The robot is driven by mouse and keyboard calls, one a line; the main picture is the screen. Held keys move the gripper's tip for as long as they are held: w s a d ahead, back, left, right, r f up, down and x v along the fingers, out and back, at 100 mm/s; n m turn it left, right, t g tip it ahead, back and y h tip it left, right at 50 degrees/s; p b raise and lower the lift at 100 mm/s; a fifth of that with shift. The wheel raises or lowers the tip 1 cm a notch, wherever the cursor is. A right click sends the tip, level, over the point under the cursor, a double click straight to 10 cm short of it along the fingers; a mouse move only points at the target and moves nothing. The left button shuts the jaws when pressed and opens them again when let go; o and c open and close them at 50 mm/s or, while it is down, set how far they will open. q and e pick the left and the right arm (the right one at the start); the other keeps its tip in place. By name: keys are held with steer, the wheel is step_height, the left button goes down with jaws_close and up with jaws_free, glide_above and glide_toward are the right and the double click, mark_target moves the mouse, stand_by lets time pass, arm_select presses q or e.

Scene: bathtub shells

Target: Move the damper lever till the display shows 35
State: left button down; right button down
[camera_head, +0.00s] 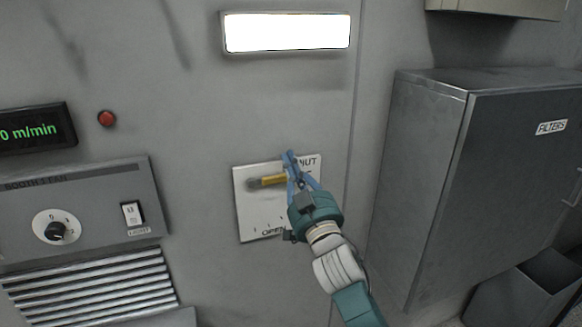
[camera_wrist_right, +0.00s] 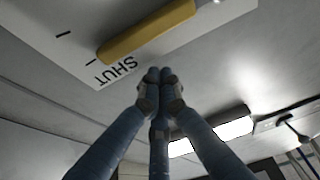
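The damper plate (camera_head: 262,217) is white, on the grey wall, marked SHUT at upper right and OPEN at the bottom. Its yellow lever (camera_head: 268,180) lies nearly level, with its handle end to the right, near SHUT. The lever (camera_wrist_right: 145,30) also shows in the right wrist view, above the fingertips. The display (camera_head: 35,129) at far left shows green digits ending in "0 m/min"; its left part is cut off. My right gripper (camera_head: 289,157) has its blue fingertips together beside the handle end; they hold nothing visible. Contact with the lever cannot be told. My left gripper is out of view.
A fan panel (camera_head: 90,185) with a knob and light switch is at left, above a slatted vent (camera_head: 100,290). A red button (camera_head: 106,118) sits beside the display. A lit lamp (camera_head: 287,32) is above the plate. A grey FILTERS cabinet (camera_head: 425,170) stands close at right.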

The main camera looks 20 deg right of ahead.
step_height(320, 180, down, 3)
steer(key=shift+s+r, duration=0.1)
stand_by(0.3)
step_height(320, 180, down, 3)
steer(key=m+h+b, duration=0.2)
steer(key=m+b, duration=0.1)
steer(key=shift+d+m, duration=0.1)
steer(key=shift+m, duration=0.3)
